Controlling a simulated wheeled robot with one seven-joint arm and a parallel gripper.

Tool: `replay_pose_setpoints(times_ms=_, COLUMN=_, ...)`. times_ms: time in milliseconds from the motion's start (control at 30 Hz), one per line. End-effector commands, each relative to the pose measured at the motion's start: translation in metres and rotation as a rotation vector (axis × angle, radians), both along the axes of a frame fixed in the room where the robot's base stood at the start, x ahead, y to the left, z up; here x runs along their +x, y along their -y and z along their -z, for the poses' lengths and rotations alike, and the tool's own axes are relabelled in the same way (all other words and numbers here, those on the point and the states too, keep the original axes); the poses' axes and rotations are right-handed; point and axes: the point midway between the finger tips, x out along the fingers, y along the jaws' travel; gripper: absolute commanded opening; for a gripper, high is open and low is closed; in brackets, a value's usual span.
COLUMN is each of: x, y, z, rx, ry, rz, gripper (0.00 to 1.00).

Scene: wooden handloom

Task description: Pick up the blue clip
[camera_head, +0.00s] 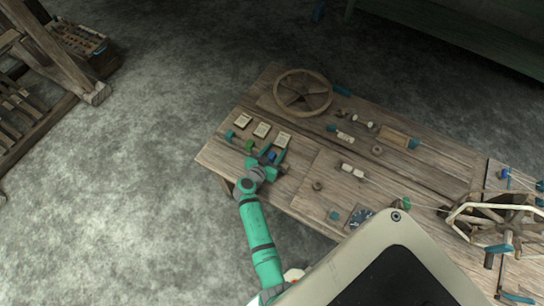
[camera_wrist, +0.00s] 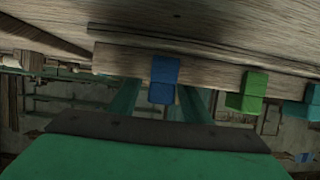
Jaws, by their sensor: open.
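The blue clip (camera_wrist: 164,80) sits on the edge of a wooden board in the wrist view. It also shows as a small blue spot in the head view (camera_head: 272,156), at the near left edge of the table. My gripper (camera_wrist: 160,101) is open, with one green finger on each side of the clip in the picture. In the head view my gripper (camera_head: 265,159) is at the table's near left edge, close to the clip. I cannot tell how deep the clip lies between the fingers or whether they touch it.
A green clip (camera_wrist: 247,92) and a teal clip (camera_wrist: 314,101) sit on the same edge, right of the blue one in the wrist view. The wooden table (camera_head: 310,178) holds several cards, a spoked wheel (camera_head: 303,92) and small parts. Open floor (camera_head: 130,210) lies left.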

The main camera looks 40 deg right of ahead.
Motion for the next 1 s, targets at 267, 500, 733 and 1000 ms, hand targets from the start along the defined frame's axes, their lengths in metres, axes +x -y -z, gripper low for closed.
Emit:
replay_pose_setpoints(times_ms=267, x=0.002, y=0.005, z=0.002, rx=0.0, ry=0.0, rz=0.0, gripper=0.44)
replay_pose_setpoints(times_ms=500, x=0.002, y=0.004, z=0.002, rx=0.0, ry=0.0, rz=-0.001, gripper=0.01)
replay_pose_setpoints(times_ms=733, x=0.002, y=0.004, z=0.002, rx=0.0, ry=0.0, rz=-0.001, gripper=0.01)
replay_pose_setpoints(times_ms=1000, x=0.002, y=0.004, z=-0.011, rx=-0.001, ry=0.002, rz=0.0, gripper=0.01)
